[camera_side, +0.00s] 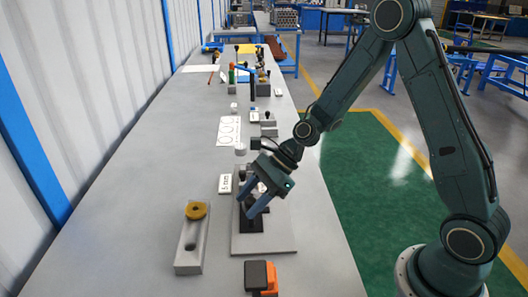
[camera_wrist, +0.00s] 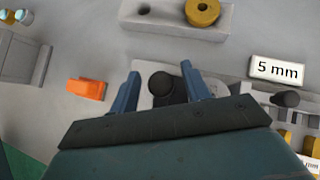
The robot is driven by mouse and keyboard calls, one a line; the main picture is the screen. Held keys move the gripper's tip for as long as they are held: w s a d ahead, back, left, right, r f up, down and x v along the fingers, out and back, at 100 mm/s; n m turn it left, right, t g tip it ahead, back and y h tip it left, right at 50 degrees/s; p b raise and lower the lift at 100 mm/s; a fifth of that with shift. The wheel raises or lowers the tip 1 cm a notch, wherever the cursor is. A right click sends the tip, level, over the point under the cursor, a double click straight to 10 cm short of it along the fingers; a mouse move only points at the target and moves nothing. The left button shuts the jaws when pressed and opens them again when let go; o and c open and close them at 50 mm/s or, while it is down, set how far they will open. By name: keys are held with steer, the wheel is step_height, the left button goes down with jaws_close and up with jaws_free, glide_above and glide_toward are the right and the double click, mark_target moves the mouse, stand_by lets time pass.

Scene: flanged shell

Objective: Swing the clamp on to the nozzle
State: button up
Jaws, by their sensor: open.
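My gripper (camera_side: 247,206) is low over a flat grey plate (camera_side: 278,244) in the side view, its fingers pointing down and to the left. In the wrist view its two blue fingers (camera_wrist: 160,72) are apart, with a round black knob (camera_wrist: 161,85) between them and a gap on each side. The knob seems to belong to a black fitting (camera_side: 250,224) on the plate, perhaps the clamp; I cannot tell for certain. The nozzle cannot be made out; my gripper hides much of the plate.
A grey block with a brass ring (camera_side: 196,210) stands left of the plate. An orange and black piece (camera_side: 262,277) lies at the near edge. A "5 mm" label (camera_wrist: 276,69) and a dark knob (camera_wrist: 286,99) are to the right in the wrist view. The bench's near left is clear.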

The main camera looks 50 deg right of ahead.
steer(key=c, duration=1)
steer(key=shift+n+g, duration=0.4)
steer(key=n+g, duration=0.4)
steer(key=n, duration=0.2)
steer(key=shift+w+g+y, duration=0.1)
steer(key=shift+g+y, duration=0.2)
steer(key=n+g+h, duration=0.1)
steer(key=n+g, duration=0.2)
steer(key=n, duration=0.1)
steer(key=shift+n, duration=0.3)
steer(key=shift+n+g+h, duration=1.1)
steer(key=shift+n, duration=0.6)
